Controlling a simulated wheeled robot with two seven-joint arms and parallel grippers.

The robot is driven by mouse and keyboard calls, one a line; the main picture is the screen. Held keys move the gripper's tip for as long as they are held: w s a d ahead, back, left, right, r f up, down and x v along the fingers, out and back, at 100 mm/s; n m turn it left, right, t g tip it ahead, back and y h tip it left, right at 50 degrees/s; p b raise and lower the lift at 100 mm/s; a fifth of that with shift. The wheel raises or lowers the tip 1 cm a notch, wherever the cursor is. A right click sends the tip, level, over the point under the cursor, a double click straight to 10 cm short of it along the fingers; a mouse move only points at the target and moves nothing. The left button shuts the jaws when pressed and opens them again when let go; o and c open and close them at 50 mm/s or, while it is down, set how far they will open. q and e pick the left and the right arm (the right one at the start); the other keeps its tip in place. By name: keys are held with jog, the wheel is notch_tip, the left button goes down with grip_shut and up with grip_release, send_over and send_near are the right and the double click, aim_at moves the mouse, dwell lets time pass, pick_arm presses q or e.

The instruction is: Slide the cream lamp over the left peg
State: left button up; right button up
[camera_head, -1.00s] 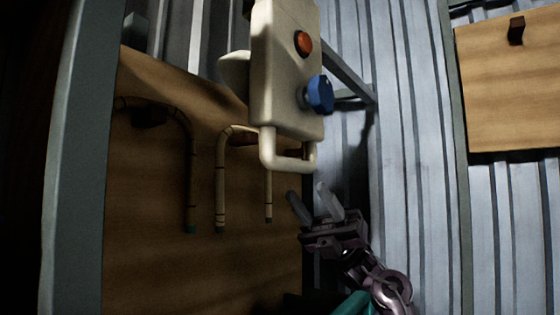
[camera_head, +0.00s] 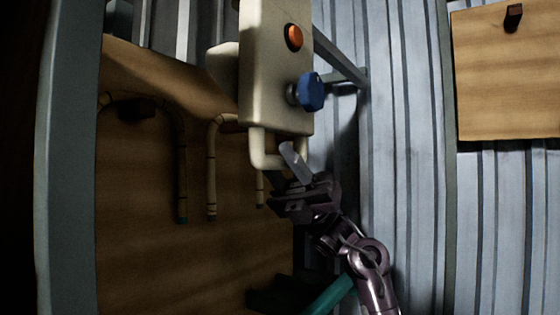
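A cream box-like body (camera_head: 272,70), which I take for the cream lamp, hangs upright at the top middle. It has an orange button (camera_head: 293,37), a blue knob (camera_head: 311,92) and a cream loop handle (camera_head: 258,150) underneath. My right gripper (camera_head: 286,170) is at the handle's lower right, fingers apart. One pale finger overlaps the handle; I cannot tell whether it touches. A dark peg (camera_head: 140,109) shows on the brown board at left, with a bent rattan cane (camera_head: 181,165) by it. A second bent cane (camera_head: 211,170) hangs to its right. My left gripper is not in view.
A grey post (camera_head: 62,160) stands at far left beside the brown board (camera_head: 150,260). A grey bar (camera_head: 340,60) slants behind the cream body. Corrugated wall fills the right, with another board (camera_head: 505,80) and its dark peg (camera_head: 513,16).

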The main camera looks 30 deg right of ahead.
jog(key=shift+w, duration=0.1)
grip_shut()
